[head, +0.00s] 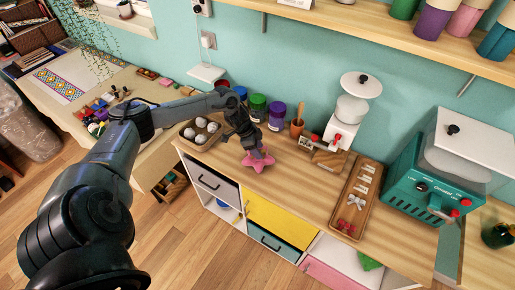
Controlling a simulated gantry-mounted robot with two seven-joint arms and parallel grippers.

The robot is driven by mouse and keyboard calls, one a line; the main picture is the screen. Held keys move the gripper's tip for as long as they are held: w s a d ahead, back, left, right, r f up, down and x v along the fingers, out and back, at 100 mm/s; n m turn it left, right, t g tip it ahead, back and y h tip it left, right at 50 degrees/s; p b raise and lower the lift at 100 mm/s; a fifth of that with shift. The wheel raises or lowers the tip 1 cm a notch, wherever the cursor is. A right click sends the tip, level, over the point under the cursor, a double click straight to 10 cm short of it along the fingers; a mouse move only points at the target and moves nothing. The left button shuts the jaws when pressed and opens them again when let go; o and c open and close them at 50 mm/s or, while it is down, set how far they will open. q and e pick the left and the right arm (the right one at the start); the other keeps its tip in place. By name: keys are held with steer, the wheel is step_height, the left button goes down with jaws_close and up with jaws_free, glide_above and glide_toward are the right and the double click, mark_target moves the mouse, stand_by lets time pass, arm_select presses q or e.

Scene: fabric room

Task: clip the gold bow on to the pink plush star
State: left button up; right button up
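The pink plush star (258,161) lies on the wooden counter, left of its middle. My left gripper (252,144) points down directly over the star, and its tips overlap the star's upper part. I cannot tell whether they touch it, whether they are open, or whether something is between them. A long wooden tray (336,215) to the right holds a red bow (351,228), a silvery bow (356,200) and several small pale pieces (366,172). I cannot make out a clearly gold bow. My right gripper is not in view.
A tray of pale balls (201,130) and several jars (277,115) stand near my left gripper. A white machine (350,113) stands behind, and a teal machine (430,180) at the right. The counter between star and tray is clear. A shelf (400,35) overhangs the back.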

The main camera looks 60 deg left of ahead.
arm_select(q)
steer(key=shift+r, duration=0.1)
steer(key=v, duration=1)
steer(key=shift+r, duration=0.3)
steer(key=shift+s+r, duration=0.1)
step_height(320, 180, up, 9)
steer(key=p, duration=0.8)
steer(key=shift+p, duration=0.4)
steer(key=shift+s, duration=0.1)
